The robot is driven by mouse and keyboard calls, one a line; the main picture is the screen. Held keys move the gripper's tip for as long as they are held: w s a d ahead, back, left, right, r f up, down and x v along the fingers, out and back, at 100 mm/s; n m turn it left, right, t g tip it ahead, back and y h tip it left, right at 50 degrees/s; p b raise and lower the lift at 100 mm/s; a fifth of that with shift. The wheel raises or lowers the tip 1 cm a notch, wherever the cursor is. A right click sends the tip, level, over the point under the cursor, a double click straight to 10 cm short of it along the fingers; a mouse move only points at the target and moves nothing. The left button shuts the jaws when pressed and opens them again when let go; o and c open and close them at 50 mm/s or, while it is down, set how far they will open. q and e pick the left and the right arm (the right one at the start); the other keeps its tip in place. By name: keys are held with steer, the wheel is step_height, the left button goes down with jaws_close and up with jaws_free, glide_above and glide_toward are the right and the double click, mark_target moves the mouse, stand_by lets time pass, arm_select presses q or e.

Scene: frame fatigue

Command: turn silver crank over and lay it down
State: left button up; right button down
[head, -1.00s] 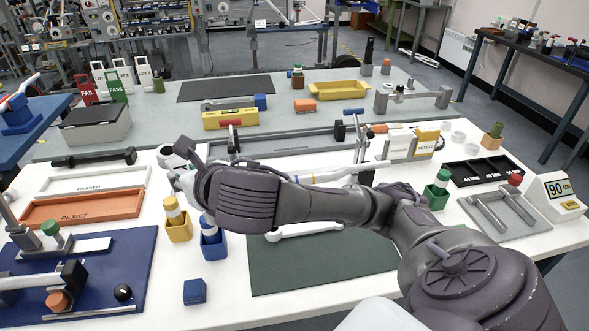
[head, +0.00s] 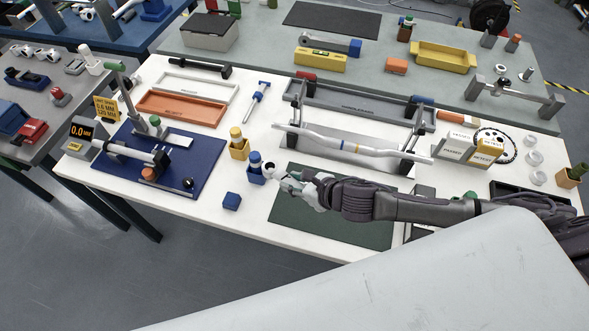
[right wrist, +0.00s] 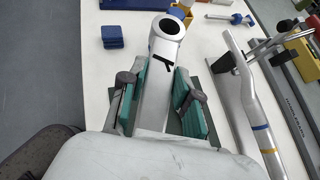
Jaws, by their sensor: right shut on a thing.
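The silver crank (right wrist: 155,90) shows best in the right wrist view, as a flat arm with a round holed end pointing away from me. My right gripper (right wrist: 160,97) is shut on its arm, with green pads on both sides. In the head view the crank's pale round end (head: 269,167) is beside the blue cup. My right gripper (head: 288,181) is there, over the upper left part of the dark green mat (head: 300,222). The crank's near end is hidden in the wrist view. I cannot tell whether the crank touches the mat. My left gripper is not in view.
A long silver bent shaft (head: 350,147) rests on stands behind the mat. Much of the mat's front is bare.

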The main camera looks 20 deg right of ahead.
steer(key=shift+s+d+f, duration=0.1)
steer(key=shift+s+f, duration=0.1)
steer(key=shift+s, duration=0.15)
steer(key=shift+r, duration=0.1)
steer(key=b, duration=0.5)
glide_above(296, 211)
step_height(296, 211, down, 8)
steer(key=shift+w+f, duration=0.1)
steer(key=shift+f, duration=0.15)
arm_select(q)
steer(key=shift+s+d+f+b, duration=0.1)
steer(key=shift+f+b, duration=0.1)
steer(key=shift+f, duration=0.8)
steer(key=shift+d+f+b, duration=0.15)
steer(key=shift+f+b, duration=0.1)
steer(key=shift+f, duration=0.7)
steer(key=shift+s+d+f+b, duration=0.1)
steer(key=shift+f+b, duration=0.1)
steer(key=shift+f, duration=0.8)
arm_select(e)
steer(key=shift+f, duration=0.85)
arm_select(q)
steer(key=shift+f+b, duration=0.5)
arm_select(e)
steer(key=shift+f, duration=0.7)
steer(key=c, duration=0.7)
jaws_free()
steer(key=shift+c, duration=0.2)
